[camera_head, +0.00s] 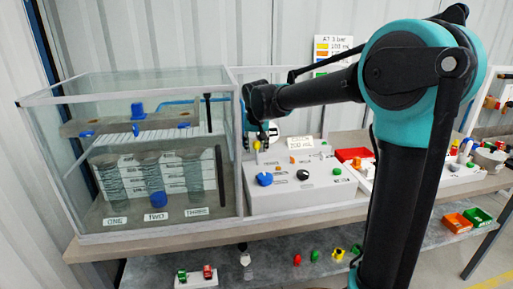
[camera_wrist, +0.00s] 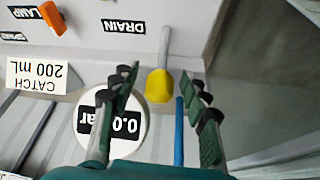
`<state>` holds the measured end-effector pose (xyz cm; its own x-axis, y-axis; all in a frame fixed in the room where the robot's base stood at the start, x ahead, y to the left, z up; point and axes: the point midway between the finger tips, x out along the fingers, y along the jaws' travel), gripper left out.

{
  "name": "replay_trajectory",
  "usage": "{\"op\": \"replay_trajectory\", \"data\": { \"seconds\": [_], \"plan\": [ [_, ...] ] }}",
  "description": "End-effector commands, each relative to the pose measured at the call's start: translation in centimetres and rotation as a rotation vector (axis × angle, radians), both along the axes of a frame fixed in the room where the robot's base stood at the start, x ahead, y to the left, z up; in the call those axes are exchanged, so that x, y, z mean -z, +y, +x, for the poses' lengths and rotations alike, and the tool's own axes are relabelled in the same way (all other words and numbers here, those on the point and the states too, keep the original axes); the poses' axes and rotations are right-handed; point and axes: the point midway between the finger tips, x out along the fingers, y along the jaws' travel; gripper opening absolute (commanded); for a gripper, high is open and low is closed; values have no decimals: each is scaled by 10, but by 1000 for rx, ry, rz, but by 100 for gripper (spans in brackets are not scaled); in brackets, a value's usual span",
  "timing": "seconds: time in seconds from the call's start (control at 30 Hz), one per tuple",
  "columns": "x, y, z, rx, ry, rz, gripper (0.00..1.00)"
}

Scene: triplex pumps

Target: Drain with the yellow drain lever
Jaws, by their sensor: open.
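The yellow drain lever (camera_wrist: 159,86) has a yellow knob on a grey metal rod, beside an upside-down "DRAIN" label (camera_wrist: 123,26) in the wrist view. In the head view its small yellow knob (camera_head: 257,145) shows just below my gripper (camera_head: 262,134), at the left end of the white control panel (camera_head: 300,198). In the wrist view my gripper (camera_wrist: 160,90) is open, with one finger on each side of the knob. A gap shows between the knob and both fingers. I cannot tell the depth between them.
A round gauge (camera_wrist: 112,120) and a "CATCH 200 mL" card (camera_wrist: 36,76) lie close to my left finger in the wrist view. A blue tube (camera_wrist: 179,130) runs below the knob. A glass tank (camera_head: 70,95) with cylinders labelled one to three stands left of the panel.

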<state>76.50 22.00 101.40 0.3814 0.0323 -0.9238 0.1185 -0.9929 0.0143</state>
Motion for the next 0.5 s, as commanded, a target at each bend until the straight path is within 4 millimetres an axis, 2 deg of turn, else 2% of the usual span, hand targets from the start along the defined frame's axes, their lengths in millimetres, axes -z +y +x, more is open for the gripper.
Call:
{"op": "replay_trajectory", "data": {
  "seconds": [0.33, 0.5],
  "plan": [
    [4, 0, 1, 0, 0, 0, 46],
    [4, 0, 1, 0, 0, 0, 26]
  ]
}}
